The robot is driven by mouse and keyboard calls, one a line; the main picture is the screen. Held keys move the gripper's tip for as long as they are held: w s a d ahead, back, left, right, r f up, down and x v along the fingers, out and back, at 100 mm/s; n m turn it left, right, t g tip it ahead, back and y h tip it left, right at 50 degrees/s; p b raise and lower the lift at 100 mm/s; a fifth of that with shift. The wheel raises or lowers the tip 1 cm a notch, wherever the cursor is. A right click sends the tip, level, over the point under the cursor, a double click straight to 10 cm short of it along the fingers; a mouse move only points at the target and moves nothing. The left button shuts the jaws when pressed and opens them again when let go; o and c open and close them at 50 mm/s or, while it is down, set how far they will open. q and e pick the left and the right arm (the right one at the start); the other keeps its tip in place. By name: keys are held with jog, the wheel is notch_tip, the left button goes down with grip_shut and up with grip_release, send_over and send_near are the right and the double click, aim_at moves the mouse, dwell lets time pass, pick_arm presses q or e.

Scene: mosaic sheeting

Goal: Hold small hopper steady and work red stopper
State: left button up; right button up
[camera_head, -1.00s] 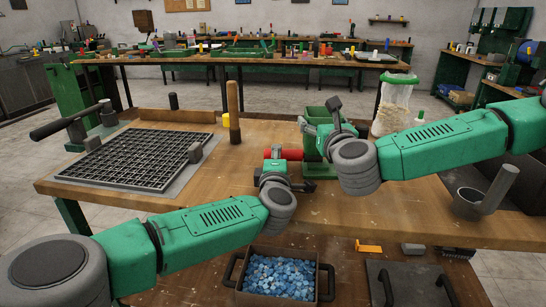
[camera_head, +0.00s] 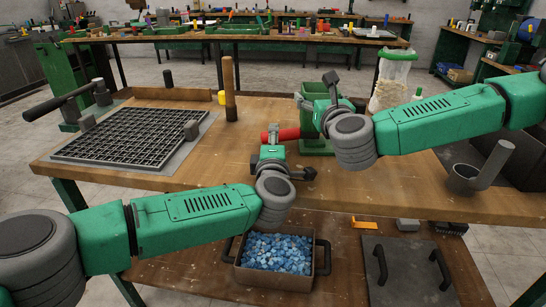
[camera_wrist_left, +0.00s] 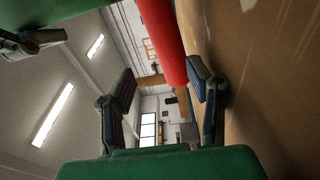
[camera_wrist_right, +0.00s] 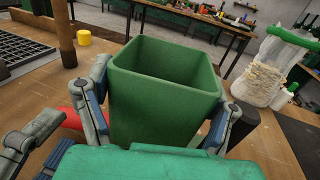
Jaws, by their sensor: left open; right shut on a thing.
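The small green hopper (camera_head: 317,146) stands on the workbench, right of centre. In the right wrist view the hopper (camera_wrist_right: 165,95) looks empty inside, its open top facing up. My right gripper (camera_wrist_right: 155,115) is shut on the hopper, with one finger against each side. The red stopper (camera_head: 289,134) sticks out to the left from low on the hopper. My left gripper (camera_head: 276,138) is at the stopper. In the left wrist view the red stopper (camera_wrist_left: 163,45) runs between the open fingers of my left gripper (camera_wrist_left: 160,95), nearer the right-hand finger. Contact is unclear.
A black grid tray (camera_head: 130,137) lies at left. A wooden post (camera_head: 229,88) and yellow piece (camera_head: 222,97) stand behind. A grey cup (camera_head: 466,176) is at right. A bin of blue tiles (camera_head: 274,255) sits below.

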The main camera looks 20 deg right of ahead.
pick_arm(q)
jog(key=v, duration=0.8)
jog(key=shift+f, duration=0.2)
pick_arm(e)
jog(key=shift+d+f, duration=0.15)
jog(key=shift+f, duration=0.2)
pick_arm(q)
jog(key=shift+d, duration=0.1)
pick_arm(e)
jog(key=o, duration=1.5)
jog(key=shift+r, duration=0.15)
jog(key=shift+r, duration=0.15)
